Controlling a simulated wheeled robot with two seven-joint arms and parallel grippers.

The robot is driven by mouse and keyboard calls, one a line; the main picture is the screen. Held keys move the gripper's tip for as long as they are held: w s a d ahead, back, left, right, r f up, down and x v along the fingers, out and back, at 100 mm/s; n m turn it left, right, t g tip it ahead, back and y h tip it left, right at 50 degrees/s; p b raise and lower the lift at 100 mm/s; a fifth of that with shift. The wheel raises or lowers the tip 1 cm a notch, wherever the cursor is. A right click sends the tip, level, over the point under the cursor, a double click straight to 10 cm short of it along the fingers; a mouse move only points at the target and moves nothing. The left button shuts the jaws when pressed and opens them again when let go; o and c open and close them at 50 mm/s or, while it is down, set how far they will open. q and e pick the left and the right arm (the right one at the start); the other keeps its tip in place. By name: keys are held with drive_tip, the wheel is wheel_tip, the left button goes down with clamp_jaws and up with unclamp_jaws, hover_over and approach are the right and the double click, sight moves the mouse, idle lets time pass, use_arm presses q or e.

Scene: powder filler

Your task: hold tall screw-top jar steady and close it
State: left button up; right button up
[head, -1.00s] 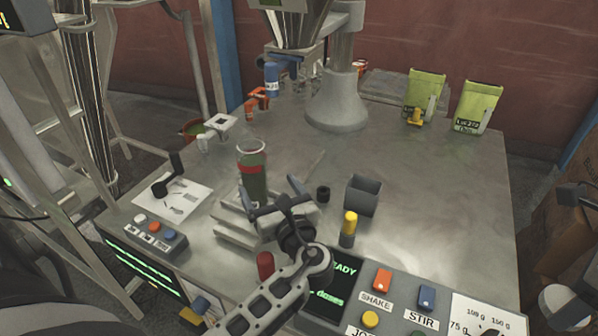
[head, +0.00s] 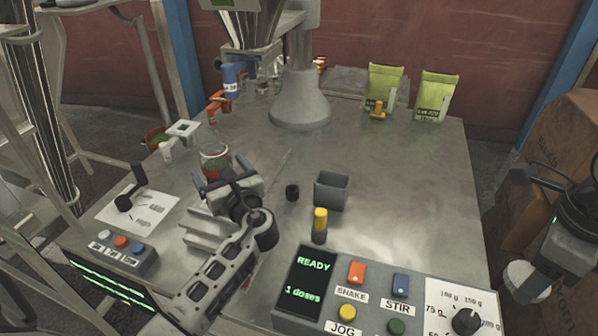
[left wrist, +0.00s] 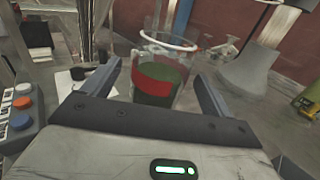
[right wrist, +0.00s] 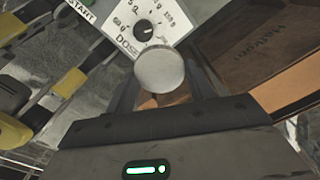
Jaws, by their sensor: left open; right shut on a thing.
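The tall clear jar (head: 213,160) stands upright and open-topped on the left side of the steel table. It has a red band and green contents. My left gripper (head: 232,180) is open right at the jar and hides its lower part in the head view. In the left wrist view the jar (left wrist: 160,78) shows between the two spread fingers (left wrist: 157,72); I cannot tell whether they touch it. My right gripper (right wrist: 162,85) is shut on a round pale lid (right wrist: 160,70). In the head view this lid (head: 525,278) hangs off the table's right side.
A control panel (head: 335,320) with buttons lines the front edge. A grey bin (head: 331,190), a small black cap (head: 292,192) and a yellow-topped item (head: 320,225) stand mid-table. The filler column (head: 300,100) is behind. Table right of the bin is clear.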

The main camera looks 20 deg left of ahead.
use_arm(q)
drive_tip(key=shift+x, duration=1.2)
use_arm(e)
drive_tip(key=shift+f, duration=0.15)
use_arm(q)
drive_tip(key=c, duration=1.1)
drive_tip(key=shift+c, duration=0.8)
drive_tip(key=shift+r, duration=0.15)
